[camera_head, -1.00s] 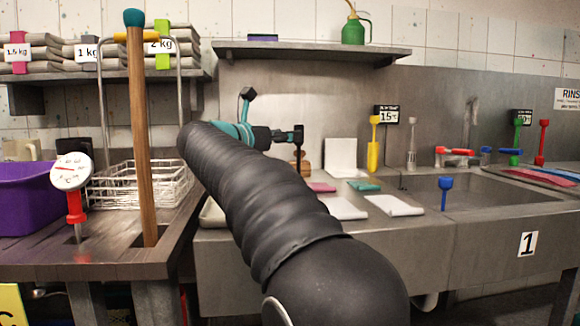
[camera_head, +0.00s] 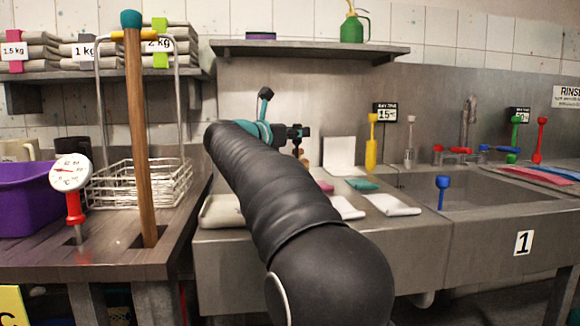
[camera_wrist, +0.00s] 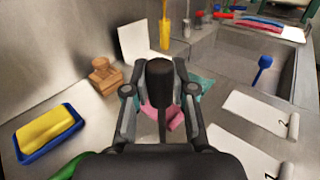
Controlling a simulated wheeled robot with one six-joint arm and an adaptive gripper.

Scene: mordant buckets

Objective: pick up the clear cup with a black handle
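My gripper (camera_head: 297,132) is over the back of the counter, left of the sink. In the wrist view its two fingers (camera_wrist: 160,84) stand on either side of a black, upright handle-like piece (camera_wrist: 160,72). Little or no gap shows beside the black piece, but I cannot tell whether the fingers press on it. I cannot make out a clear cup body there; the fingers and the wrist hide that area. A clear-grey tool (camera_head: 409,132) stands upright behind the sink edge, beside a yellow one (camera_head: 371,145).
A wooden block (camera_wrist: 104,77) and a yellow sponge in a blue tray (camera_wrist: 47,133) lie left of my gripper. Pink and teal (camera_head: 362,184) pieces and white pads (camera_head: 392,204) lie on the counter. A shelf (camera_head: 312,52) hangs above. The sink (camera_head: 470,192) is at right.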

